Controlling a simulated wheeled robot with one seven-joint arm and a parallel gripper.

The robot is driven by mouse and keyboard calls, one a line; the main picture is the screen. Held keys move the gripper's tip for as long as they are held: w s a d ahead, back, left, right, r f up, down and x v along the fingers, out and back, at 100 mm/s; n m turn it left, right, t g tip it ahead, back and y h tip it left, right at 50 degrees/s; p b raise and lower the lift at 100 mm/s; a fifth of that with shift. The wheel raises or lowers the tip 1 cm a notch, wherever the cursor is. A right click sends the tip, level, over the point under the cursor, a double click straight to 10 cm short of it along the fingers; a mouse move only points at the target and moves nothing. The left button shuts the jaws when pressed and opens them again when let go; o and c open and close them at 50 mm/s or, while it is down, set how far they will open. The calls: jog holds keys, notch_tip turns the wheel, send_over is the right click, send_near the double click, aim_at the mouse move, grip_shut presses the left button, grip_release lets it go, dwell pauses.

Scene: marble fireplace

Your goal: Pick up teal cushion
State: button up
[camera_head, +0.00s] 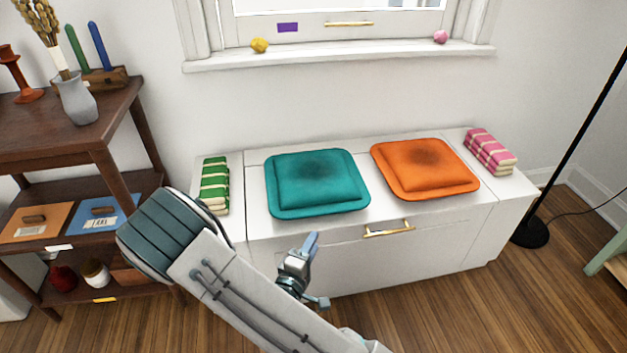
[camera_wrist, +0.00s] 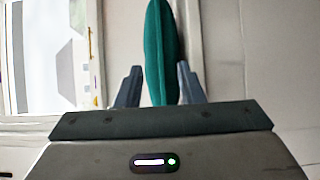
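The teal cushion (camera_head: 317,183) lies flat on the left part of the white bench top. In the wrist view the teal cushion (camera_wrist: 160,50) shows edge-on, upright in the picture, lined up between my two fingers. My gripper (camera_head: 316,271) is in front of the bench, near the cushion's front edge. Its fingers are spread in the wrist view (camera_wrist: 159,85), one on each side of the cushion's edge. I cannot tell whether they touch it or how far it reaches between them.
An orange cushion (camera_head: 425,167) lies right of the teal one. Green books (camera_head: 214,186) and pink books (camera_head: 489,152) sit at the ends of the white bench (camera_head: 245,222). A dark shelf (camera_head: 90,150) stands left, a black lamp pole (camera_head: 577,140) right.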

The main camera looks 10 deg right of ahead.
aim_at(328, 214)
jog(key=b+x, duration=0.1)
jog(key=x, duration=0.5)
jog(key=shift+d+f, duration=0.1)
jog(key=shift+b+x, duration=1.25)
jog(key=shift+x, duration=1.75)
jog(key=shift+w, duration=0.1)
grip_shut()
